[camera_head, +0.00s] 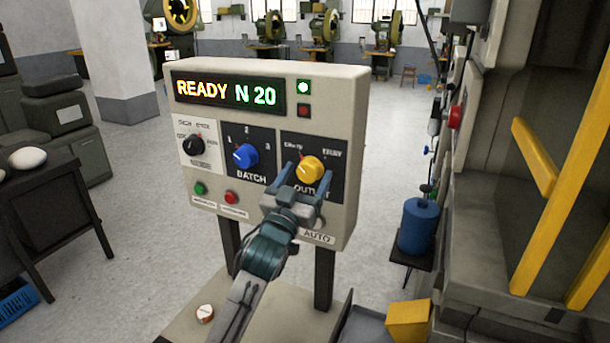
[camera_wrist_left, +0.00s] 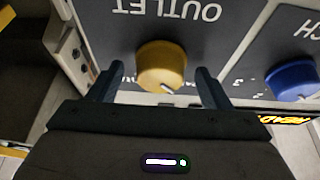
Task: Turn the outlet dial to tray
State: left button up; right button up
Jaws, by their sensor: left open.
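The yellow outlet dial (camera_head: 311,168) is on the black panel marked OUTLET, at the right of the grey control box (camera_head: 350,130). Its pointer mark leans to the upper left, toward the left-hand label; the right-hand label looks like TRAY. My left gripper (camera_head: 308,180) is open in front of the panel, one finger on each side of the dial. In the left wrist view, which is upside down, the yellow dial (camera_wrist_left: 161,66) sits between the two spread fingers (camera_wrist_left: 160,82), with gaps showing at both sides. My right gripper is out of view.
The blue batch dial (camera_head: 246,156) is left of the outlet dial, and a black knob (camera_head: 191,145) is further left. Green (camera_head: 200,188) and red (camera_head: 231,197) buttons sit below. The display (camera_head: 228,91) reads READY N 20. A machine with yellow bars (camera_head: 565,170) stands at the right.

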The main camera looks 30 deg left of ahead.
pick_arm(q)
jog(key=shift+c, duration=0.9)
jog(key=c, duration=0.8)
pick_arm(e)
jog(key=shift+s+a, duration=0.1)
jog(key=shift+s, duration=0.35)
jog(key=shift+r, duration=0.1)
